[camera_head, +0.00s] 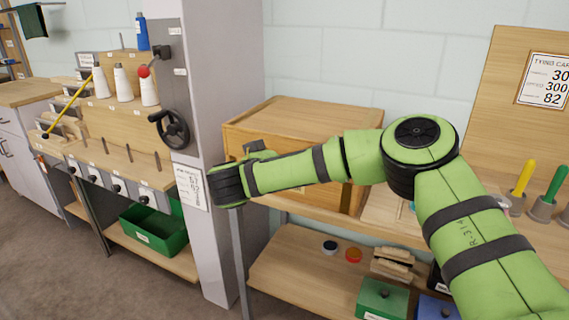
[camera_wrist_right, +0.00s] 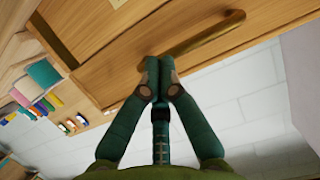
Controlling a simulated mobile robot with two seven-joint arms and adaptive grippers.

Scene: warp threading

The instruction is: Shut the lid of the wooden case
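The wooden case (camera_head: 300,112) stands on the bench beside the grey column in the head view. Its top looks roughly level, and my right arm covers much of its front, so I cannot tell whether the lid is fully down. My right wrist is at the case's front left; its fingers are not clear there. In the right wrist view, my right gripper (camera_wrist_right: 159,64) has its fingertips together with nothing seen between them. The tips are close to a wooden face with a brass-coloured bar (camera_wrist_right: 208,33); contact is unclear. My left gripper is out of view.
The grey column (camera_head: 225,60) with a black handwheel (camera_head: 172,130) stands close left of my right wrist. A green bin (camera_head: 155,230) sits low at left. Yellow and green pegs (camera_head: 524,177) stand at right. The shelf below holds small boxes (camera_head: 382,298).

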